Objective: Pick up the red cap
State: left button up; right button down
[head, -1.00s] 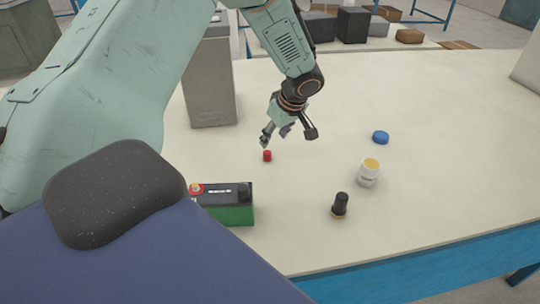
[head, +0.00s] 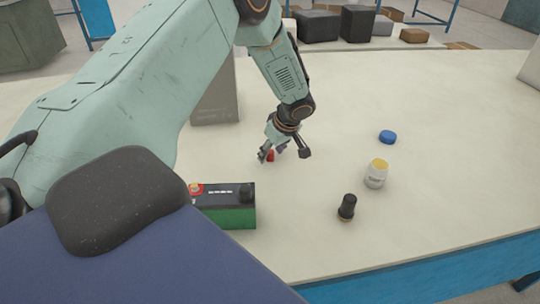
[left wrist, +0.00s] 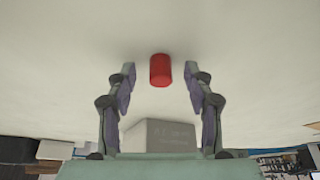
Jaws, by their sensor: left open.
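The red cap (head: 270,156) is a small red cylinder on the pale table, partly hidden behind my left gripper in the head view. My left gripper (head: 281,155) is low over the table at the cap, with its fingers spread. In the left wrist view the red cap (left wrist: 160,70) shows midway between the two open fingertips (left wrist: 159,72), with a gap on each side. I see no finger touching it. My right gripper is not in view.
A green and black battery (head: 228,206) stands at the near left. A black knob-like piece (head: 347,207), a white jar (head: 376,175) with a yellow top and a blue cap (head: 387,137) are to the right. A grey box (head: 214,100) stands behind the arm.

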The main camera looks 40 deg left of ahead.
pick_arm(q)
jog(key=shift+w+f, duration=0.1)
jog(key=shift+f, duration=0.15)
jog(key=shift+s+a+r, duration=0.1)
jog(key=shift+s+r, duration=0.05)
jog(key=shift+s, duration=0.1)
jog(key=shift+a, duration=0.1)
jog(key=shift+c, duration=0.7)
jog(key=shift+w, duration=0.2)
jog(key=c, duration=0.5)
jog(key=shift+s, duration=0.1)
jog(key=shift+c, duration=1)
